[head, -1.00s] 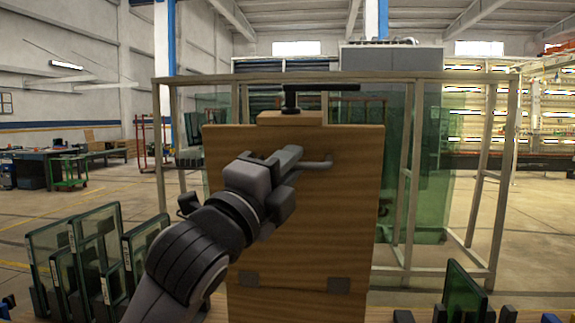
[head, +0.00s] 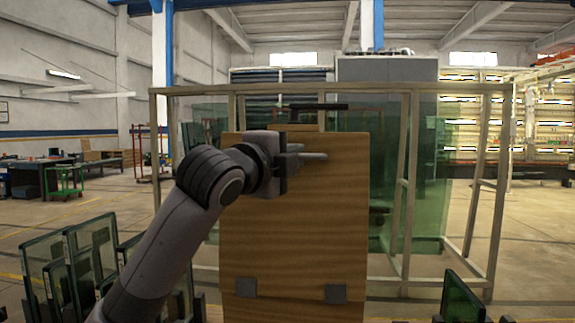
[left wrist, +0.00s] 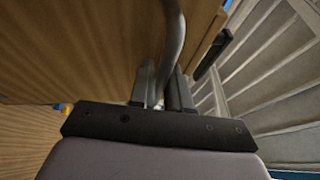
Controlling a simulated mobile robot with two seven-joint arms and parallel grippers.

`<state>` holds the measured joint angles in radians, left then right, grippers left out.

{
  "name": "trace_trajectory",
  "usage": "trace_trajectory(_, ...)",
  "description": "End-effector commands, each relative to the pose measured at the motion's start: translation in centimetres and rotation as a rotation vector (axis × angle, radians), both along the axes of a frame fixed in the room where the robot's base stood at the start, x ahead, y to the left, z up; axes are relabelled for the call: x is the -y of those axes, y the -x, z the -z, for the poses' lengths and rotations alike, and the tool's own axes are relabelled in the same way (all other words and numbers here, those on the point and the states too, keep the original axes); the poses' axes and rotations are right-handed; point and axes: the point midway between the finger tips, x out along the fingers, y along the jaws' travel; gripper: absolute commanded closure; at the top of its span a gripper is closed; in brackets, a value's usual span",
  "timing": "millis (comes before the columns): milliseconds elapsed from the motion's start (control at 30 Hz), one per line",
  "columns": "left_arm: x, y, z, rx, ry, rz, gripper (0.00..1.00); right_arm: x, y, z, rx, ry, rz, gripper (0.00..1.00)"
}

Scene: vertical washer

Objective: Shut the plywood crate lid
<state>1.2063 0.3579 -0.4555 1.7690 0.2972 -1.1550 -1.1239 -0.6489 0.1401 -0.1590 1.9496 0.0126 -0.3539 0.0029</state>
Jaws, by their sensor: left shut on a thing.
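My left gripper (head: 297,158) is shut on this handle. In the left wrist view the handle (left wrist: 172,40) runs up from between the fingers (left wrist: 160,88), close to the wooden face. The crate body is mostly hidden below the lid and the frame edge. My right gripper is not in view.
A dark T-shaped fitting (head: 306,106) shows above the lid's top edge. Framed glass panes (head: 92,245) stand at lower left and another pane (head: 461,298) at lower right. A pale metal frame with green glass (head: 501,200) stands behind. Open floor lies beyond.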

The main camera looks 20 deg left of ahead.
Motion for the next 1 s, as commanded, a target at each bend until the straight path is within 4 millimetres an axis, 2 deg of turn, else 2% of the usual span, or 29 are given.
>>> trace_trajectory(200, -0.8, -3.3, -0.3, -0.114, 0.024, -0.005, 1.00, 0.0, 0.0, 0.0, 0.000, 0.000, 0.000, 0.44)
trace_trajectory(500, -1.4, -6.2, 0.1, -0.147, 0.029, -0.003, 1.00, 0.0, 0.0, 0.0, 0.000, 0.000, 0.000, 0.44)
trace_trajectory(700, -1.5, -7.1, 0.4, -0.146, 0.029, -0.003, 1.00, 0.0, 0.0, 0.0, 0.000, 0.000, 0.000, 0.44)
trace_trajectory(1000, -1.5, -7.3, 0.4, -0.144, 0.029, -0.001, 1.00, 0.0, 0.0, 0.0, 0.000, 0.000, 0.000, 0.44)
